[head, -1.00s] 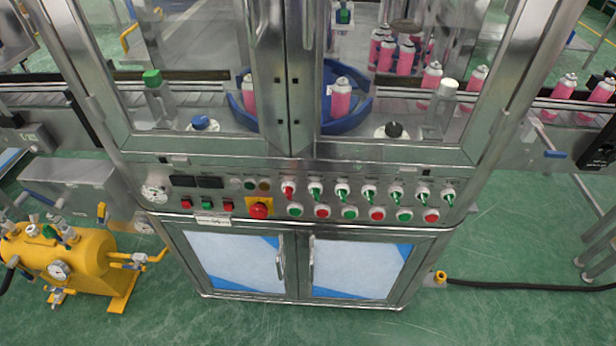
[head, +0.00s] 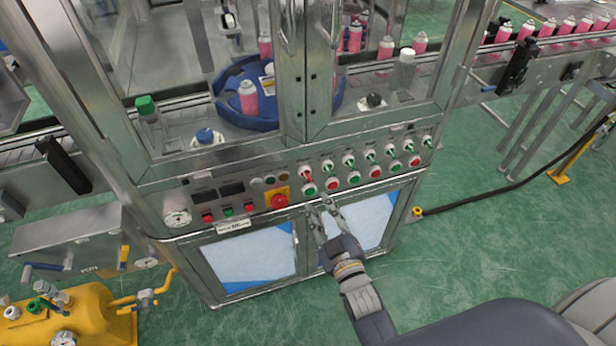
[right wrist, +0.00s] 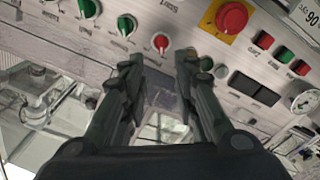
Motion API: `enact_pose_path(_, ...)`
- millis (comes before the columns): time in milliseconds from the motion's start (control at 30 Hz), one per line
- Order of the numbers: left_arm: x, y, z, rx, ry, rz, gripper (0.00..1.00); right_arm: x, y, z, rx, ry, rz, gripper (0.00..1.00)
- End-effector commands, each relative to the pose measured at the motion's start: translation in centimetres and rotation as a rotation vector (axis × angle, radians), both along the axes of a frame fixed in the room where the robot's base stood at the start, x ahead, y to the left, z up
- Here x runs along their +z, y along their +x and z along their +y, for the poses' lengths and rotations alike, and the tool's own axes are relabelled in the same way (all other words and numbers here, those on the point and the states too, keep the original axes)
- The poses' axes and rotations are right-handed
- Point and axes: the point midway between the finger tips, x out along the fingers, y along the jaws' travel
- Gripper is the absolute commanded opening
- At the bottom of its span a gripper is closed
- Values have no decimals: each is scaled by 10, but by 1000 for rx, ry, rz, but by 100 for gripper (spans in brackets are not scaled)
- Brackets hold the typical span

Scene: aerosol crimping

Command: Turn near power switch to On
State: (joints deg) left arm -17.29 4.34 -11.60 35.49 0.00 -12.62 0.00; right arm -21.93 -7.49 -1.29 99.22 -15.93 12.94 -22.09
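The control panel (head: 262,195) on the cabinet front carries a row of selector switches. The leftmost is a red selector switch (head: 306,175), and several green ones (head: 349,160) follow to its right. I cannot read which of these is the power switch. My right gripper (head: 322,206) is in front of the panel's lower edge, below the red switch. In the right wrist view its two fingers are apart and empty, with the red switch (right wrist: 160,42) showing beyond and between the tips, not gripped. My left gripper is not in view.
A red emergency stop on a yellow plate (head: 278,200) sits left of the switches. Red and green push buttons (head: 333,184) lie just below them. Cabinet doors (head: 248,262) are beneath. A yellow tank (head: 70,322) stands at lower left, and a black hose (head: 490,192) runs right.

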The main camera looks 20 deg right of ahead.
Motion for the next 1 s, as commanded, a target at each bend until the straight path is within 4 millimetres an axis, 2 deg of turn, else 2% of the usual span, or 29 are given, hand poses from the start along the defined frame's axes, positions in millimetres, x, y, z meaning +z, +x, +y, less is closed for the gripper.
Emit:
enact_pose_path(167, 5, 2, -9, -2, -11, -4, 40, 2, 26, 1, 0, 2, 0, 28)
enact_pose_path(400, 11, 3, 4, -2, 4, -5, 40, 1, 66, 3, 0, 3, 1, 28)
enact_pose_path(600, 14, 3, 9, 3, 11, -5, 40, 0, 90, 4, 1, 4, 3, 28)
enact_pose_path(800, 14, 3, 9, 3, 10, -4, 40, -1, 101, 4, 0, 4, 4, 28)
enact_pose_path(1000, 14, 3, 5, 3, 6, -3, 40, -1, 102, 4, 0, 4, 4, 28)
